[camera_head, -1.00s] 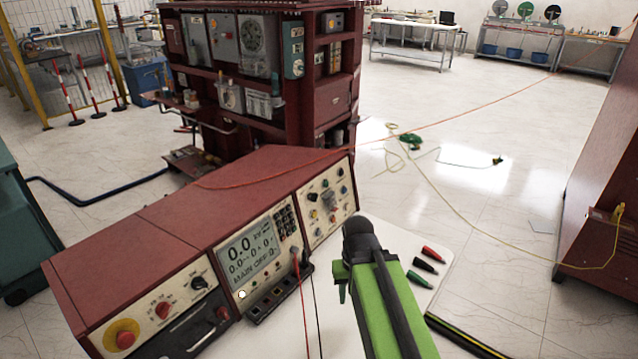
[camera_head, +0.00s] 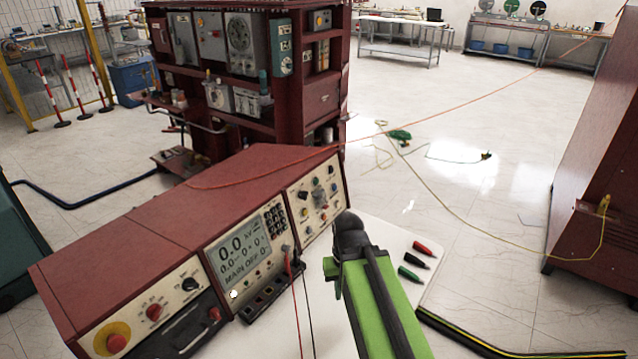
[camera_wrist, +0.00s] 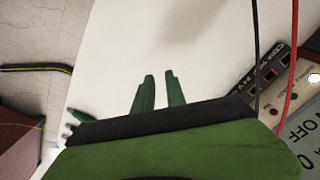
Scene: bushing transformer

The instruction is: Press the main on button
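The red control console (camera_head: 130,232) stands at left-centre in the head view. Its screen (camera_head: 240,249) reads 0.0 and "MAIN OFF 0". A small white round button (camera_head: 234,294) is below the screen; it shows as a white oval at the right edge of the wrist view (camera_wrist: 314,78). The right panel (camera_head: 317,197) carries several small coloured knobs and buttons. I cannot read which is the main on button. My gripper (camera_wrist: 158,75) is open and empty, its two green fingers slightly apart above the white table, right of the console and touching nothing.
A red emergency-type knob (camera_head: 116,343) is at the console's left end. Red and black leads (camera_head: 298,310) hang from the console front. Red, black and green plugs (camera_head: 412,260) lie on the white table (camera_head: 380,232). A red cabinet (camera_head: 590,165) stands at right.

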